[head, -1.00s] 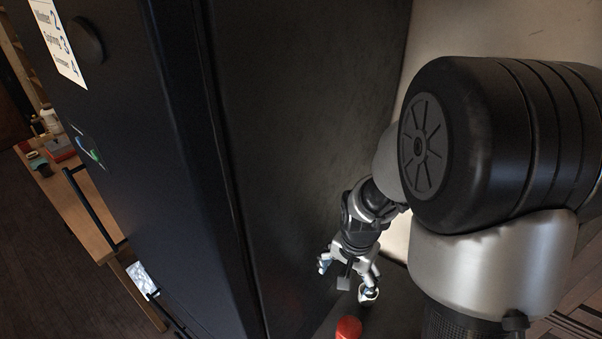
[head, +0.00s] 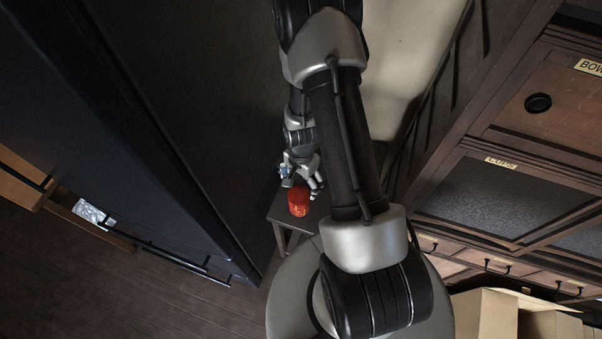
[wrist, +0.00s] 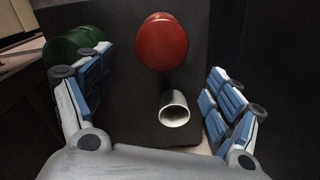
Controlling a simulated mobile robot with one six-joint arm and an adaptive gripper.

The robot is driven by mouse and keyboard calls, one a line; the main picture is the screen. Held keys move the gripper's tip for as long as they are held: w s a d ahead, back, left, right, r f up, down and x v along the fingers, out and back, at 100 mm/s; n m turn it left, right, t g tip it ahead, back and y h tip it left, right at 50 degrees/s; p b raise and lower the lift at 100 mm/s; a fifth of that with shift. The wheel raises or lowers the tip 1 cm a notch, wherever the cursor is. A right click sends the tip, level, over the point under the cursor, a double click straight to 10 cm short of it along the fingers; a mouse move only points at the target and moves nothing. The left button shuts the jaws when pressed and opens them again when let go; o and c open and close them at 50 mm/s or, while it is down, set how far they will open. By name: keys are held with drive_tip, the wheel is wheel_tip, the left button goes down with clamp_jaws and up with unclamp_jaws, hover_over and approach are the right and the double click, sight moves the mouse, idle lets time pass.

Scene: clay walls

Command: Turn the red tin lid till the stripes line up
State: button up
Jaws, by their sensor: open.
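The red tin (head: 299,203) stands on a small dark table near the middle of the head view, with small markings on its side. In the wrist view the red lid (wrist: 162,45) is a round disc at top centre, with a small yellowish mark at its upper edge. I cannot make out whether stripes line up. My gripper (head: 301,177) is just above and behind the tin in the head view. In the wrist view my gripper (wrist: 155,70) has its fingers spread wide, with nothing held between them. The lid lies beyond the fingertips, apart from them.
A white hollow cup or tube (wrist: 174,108) sits below the red lid in the wrist view. A green round tin (wrist: 72,43) is at upper left, partly behind the left finger. A tall dark cabinet (head: 150,120) stands left of the small table (head: 285,221); wooden drawers (head: 520,150) are at right.

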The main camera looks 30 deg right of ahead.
sight(301, 192)
wheel_tip(301, 192, down, 9)
drive_tip(key=b, duration=0.3)
drive_tip(key=shift+r, duration=0.1)
drive_tip(key=c, duration=1.1)
